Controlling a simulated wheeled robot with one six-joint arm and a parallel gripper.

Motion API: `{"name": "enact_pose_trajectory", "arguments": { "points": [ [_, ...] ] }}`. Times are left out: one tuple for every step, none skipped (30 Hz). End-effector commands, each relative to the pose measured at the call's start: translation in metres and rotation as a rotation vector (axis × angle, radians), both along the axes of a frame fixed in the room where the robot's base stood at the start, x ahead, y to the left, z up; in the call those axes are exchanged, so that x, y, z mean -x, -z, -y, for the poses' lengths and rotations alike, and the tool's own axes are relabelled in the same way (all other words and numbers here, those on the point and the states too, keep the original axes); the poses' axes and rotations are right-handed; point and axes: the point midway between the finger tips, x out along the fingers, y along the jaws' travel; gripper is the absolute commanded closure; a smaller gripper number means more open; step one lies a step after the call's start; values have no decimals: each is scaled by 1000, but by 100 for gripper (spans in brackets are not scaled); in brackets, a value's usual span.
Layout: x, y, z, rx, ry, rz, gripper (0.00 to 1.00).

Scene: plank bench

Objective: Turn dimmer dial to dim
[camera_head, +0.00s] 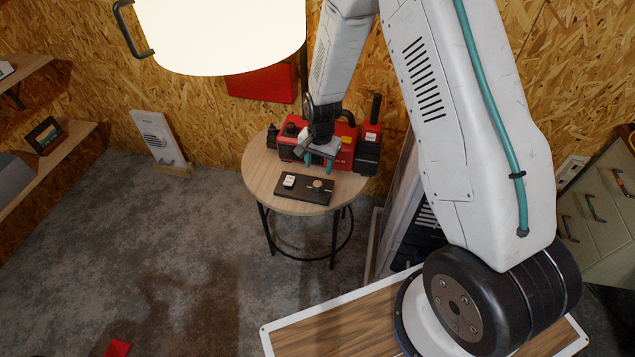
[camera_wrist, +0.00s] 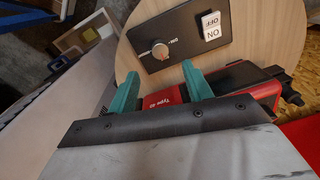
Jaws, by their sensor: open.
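The dimmer dial (camera_wrist: 159,51) is a small round grey knob on a black panel (camera_wrist: 183,34). In the head view the dial (camera_head: 318,184) sits toward the right of the panel (camera_head: 296,193), which lies flat on a round wooden table (camera_head: 262,178). A white ON/OFF switch (camera_wrist: 211,26) is on the same panel. My gripper (camera_wrist: 157,80) has two teal fingers, spread apart and empty, pointing toward the panel near the dial. In the head view my gripper (camera_head: 320,163) hangs above the table, just behind the panel. Contact with the dial is not seen.
A red and black machine (camera_head: 345,156) stands on the table behind the panel, close to my gripper. A large lamp shade (camera_head: 220,30) hangs in front at the top. A white panel (camera_head: 158,140) leans by the wall. The table's front left is clear.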

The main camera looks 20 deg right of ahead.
Motion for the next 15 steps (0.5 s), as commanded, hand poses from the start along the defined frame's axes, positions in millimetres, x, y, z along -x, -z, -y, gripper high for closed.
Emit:
{"name": "enact_pose_trajectory", "arguments": {
  "points": [
    [0,8,0,0,8,-2,50],
    [-1,11,0,0,11,-2,50],
    [0,15,0,0,14,-4,50],
    [0,19,0,0,16,-4,50],
    [-1,22,-1,0,17,-4,50],
    [-1,27,-1,0,17,-4,50],
    [-1,31,-1,1,17,-5,50],
    [0,36,-1,0,17,-5,50],
    [-1,42,-1,0,16,-5,50],
    [-1,48,-1,1,16,-5,50],
    [-1,53,-1,1,16,-5,50],
    [-1,59,-1,1,15,-6,50],
    [-1,64,-1,1,15,-6,50],
    [-1,68,-2,1,15,-5,50],
    [-1,74,-2,1,15,-5,50]
  ]
}}
